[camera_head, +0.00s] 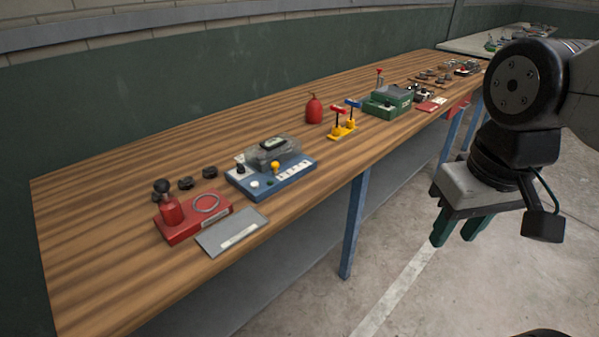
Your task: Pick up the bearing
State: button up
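I cannot tell for certain which thing is the bearing. A thin grey metal ring (206,203) lies on a red base plate (186,228) near the left front of the workbench. Behind it, small black parts lie in a row: one (185,183) near the plate and another (209,172) further right; they are too small to identify. My gripper (457,238) hangs at the right, over the floor in front of the bench, well apart from everything on it. Its green fingers point down with a gap between them and hold nothing.
The long wooden workbench (110,235) also carries a blue device (270,182), a grey plate (231,232), a red bulb-shaped object (314,109), a yellow stand (341,131) and a green box (388,103). A green wall runs behind. The concrete floor in front looks clear.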

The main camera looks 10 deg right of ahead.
aim_at(210, 171)
jog(key=z, duration=0.2)
jog(key=k, duration=0.45)
jog(key=z, duration=0.9)
jog(key=i, duration=1.05)
jog(key=u, duration=0.6)
jog(key=i, duration=0.65)
jog(key=u, duration=1.1)
jog(key=i, duration=0.5)
jog(key=u, duration=0.55)
